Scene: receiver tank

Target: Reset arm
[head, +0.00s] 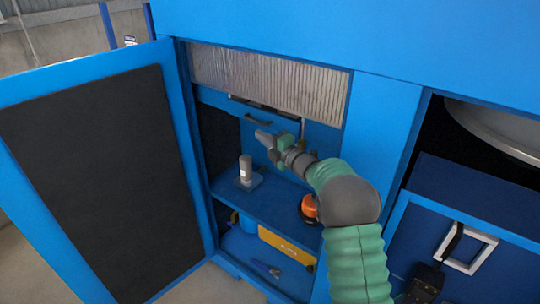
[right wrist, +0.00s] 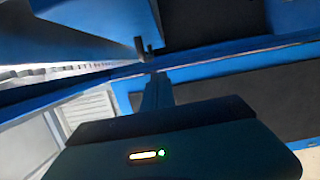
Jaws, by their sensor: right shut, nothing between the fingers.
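My right arm reaches up from the bottom right of the head view, with a green sleeve and grey joints. My right gripper (head: 267,140) is shut and empty, inside the open blue cabinet (head: 388,130) above its shelf. In the right wrist view, the dark gripper body fills the bottom and the narrow closed fingers (right wrist: 148,48) point away, near blue cabinet edges. Whether they touch anything cannot be told. My left gripper is not in view.
The cabinet door (head: 85,165) stands open at left. A grey cylinder (head: 246,168) on a base and an orange-and-black object (head: 308,208) are on the shelf. A pleated filter (head: 265,80) is above. A yellow case (head: 287,246) lies below. A white-framed panel (head: 468,248) is at right.

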